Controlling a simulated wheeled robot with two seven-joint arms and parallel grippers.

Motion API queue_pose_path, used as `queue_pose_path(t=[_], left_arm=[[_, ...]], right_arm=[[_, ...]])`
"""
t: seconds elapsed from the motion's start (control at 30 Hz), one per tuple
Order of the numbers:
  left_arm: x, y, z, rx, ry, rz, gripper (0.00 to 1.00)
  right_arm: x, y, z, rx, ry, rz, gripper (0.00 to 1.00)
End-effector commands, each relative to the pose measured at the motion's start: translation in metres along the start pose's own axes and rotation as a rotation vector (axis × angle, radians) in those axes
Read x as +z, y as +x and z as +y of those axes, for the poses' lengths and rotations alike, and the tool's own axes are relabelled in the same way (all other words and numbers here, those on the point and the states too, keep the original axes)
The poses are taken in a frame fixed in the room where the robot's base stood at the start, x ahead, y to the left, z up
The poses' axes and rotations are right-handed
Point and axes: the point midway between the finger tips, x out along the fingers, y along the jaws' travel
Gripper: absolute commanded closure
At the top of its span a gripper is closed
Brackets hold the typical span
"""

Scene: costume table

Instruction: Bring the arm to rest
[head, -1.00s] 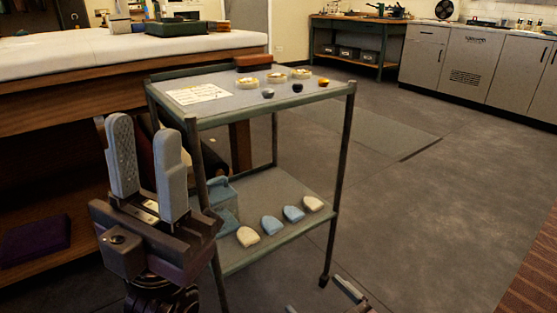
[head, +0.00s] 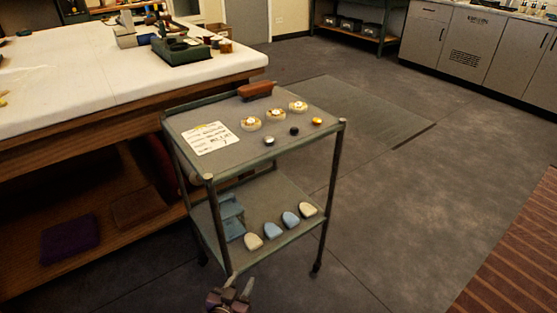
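My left gripper (head: 239,286) shows small at the bottom edge, in front of the cart's near leg. Its two fingers stand apart with nothing seen between them, and most of its arm is out of the picture. My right gripper is not in view. The grey two-shelf cart (head: 222,163) stands ahead, beyond the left gripper.
The cart's top holds a white sheet (head: 210,138), a brown brush-like block (head: 256,90), round dishes and small knobs. Its lower shelf holds blue and cream pieces. A large white-topped table (head: 70,75) stands left. The floor (head: 400,220) at right is clear.

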Motion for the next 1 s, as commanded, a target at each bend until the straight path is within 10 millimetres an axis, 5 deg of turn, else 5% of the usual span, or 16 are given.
queue_pose_path(t=[0.03,0.17,0.3,0.5,0.6,0.77,1.0], left_arm=[[0.023,-0.023,-0.003,-0.008,-0.006,-0.126,0.64],[0.106,-0.082,-0.006,-0.026,-0.018,-0.41,0.64],[0.174,-0.165,-0.007,-0.041,-0.032,-0.689,0.64],[0.233,-0.289,-0.003,-0.054,-0.051,-1.016,0.64],[0.247,-0.334,0.0,-0.058,-0.057,-1.121,0.64],[0.258,-0.368,0.002,-0.061,-0.062,-1.2,0.64],[0.261,-0.371,0.002,-0.061,-0.063,-1.209,0.64]], right_arm=[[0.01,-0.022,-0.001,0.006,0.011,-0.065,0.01],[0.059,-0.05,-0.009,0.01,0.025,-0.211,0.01],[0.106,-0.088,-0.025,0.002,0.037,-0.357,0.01],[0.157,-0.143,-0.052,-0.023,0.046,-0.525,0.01],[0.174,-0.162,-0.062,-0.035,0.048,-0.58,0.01],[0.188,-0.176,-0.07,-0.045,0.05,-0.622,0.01],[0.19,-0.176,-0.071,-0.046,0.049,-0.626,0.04]])
